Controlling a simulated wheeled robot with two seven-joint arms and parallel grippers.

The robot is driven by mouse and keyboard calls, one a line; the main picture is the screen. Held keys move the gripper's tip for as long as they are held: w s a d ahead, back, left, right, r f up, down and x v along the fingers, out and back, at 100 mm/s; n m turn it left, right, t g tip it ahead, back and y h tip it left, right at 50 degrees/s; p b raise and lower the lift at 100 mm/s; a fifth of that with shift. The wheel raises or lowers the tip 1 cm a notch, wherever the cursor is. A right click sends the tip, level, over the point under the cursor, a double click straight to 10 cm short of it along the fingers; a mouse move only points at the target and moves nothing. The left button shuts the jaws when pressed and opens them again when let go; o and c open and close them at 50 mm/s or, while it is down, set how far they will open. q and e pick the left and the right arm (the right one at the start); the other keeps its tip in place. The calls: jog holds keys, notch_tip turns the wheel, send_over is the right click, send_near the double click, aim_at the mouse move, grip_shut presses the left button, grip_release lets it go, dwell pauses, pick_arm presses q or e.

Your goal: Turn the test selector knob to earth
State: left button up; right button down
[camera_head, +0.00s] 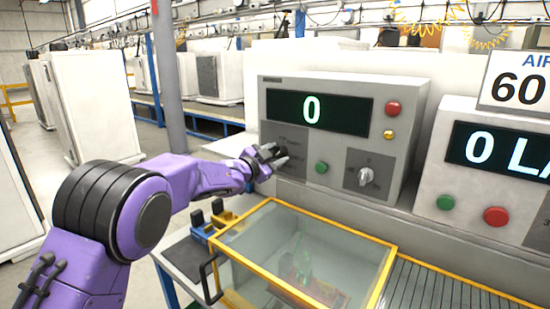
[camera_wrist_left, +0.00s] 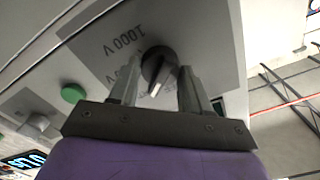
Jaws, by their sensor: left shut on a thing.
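The test selector knob (camera_wrist_left: 158,66) is a dark round knob with a pale pointer bar, on a grey label plate (camera_wrist_left: 108,40) of the tester. My left gripper (camera_head: 277,157) reaches the left part of the tester's front panel (camera_head: 325,82). In the left wrist view my left gripper (camera_wrist_left: 158,88) has one finger on each side of the knob and is shut on it. A "1000 V" label reads upside down beside the knob; the other lettering is partly hidden by the fingers. In the head view the gripper mostly covers the knob. My right gripper is out of view.
The tester's display (camera_head: 312,112) reads 0. A green button (camera_head: 321,167), a second knob (camera_head: 366,177), a red button (camera_head: 393,108) and a yellow one (camera_head: 389,134) are nearby. A yellow-framed clear box (camera_head: 300,240) stands below. Another panel (camera_head: 470,216) is at right.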

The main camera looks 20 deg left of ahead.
pick_arm(q)
jog(key=o, duration=1.1)
jog(key=shift+c, duration=0.2)
jog(key=shift+s+a, duration=0.1)
jog(key=shift+s, duration=0.15)
jog(key=b+v, duration=0.4)
jog(key=v, duration=0.6)
jog(key=shift+r, duration=0.1)
